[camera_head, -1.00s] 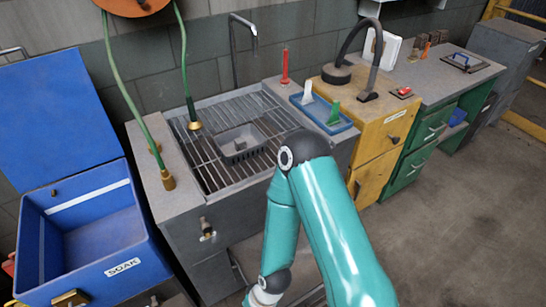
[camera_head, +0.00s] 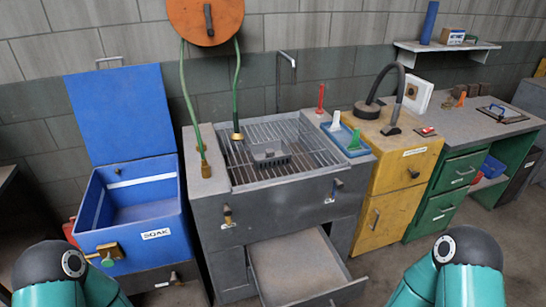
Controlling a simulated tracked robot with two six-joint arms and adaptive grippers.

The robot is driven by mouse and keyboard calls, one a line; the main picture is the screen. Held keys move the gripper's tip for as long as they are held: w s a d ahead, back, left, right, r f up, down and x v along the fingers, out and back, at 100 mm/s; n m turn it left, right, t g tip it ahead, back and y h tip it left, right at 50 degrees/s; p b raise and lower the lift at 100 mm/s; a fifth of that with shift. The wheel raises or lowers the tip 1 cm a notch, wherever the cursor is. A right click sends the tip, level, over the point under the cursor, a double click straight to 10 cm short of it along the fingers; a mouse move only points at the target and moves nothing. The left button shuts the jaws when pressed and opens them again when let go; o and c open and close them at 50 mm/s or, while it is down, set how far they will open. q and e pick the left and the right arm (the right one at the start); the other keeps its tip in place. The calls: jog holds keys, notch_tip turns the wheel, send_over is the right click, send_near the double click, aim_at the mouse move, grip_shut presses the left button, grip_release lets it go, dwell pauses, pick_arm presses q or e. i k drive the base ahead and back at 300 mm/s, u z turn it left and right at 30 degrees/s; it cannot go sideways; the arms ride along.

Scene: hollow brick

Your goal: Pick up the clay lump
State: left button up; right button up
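A small grey lump (camera_head: 269,153) sits in a dark grey basket (camera_head: 271,163) on the sink grate; I cannot tell for certain that it is the clay lump. No other lump that looks like clay is clear to see. Neither of my grippers is in view. Only teal arm links with dark joints show, at the bottom left and bottom right.
The basket rests on the barred sink grate (camera_head: 314,140). Below it an empty drawer (camera_head: 296,272) stands pulled out. A blue SOAK box (camera_head: 148,200) with raised lid stands left. A blue tray (camera_head: 349,137), a yellow cabinet (camera_head: 398,180) and a green desk (camera_head: 455,180) stand right.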

aim_at(268, 152)
jog(key=u, duration=0.3)
jog(key=i, duration=0.6)
jog(key=u, duration=0.5)
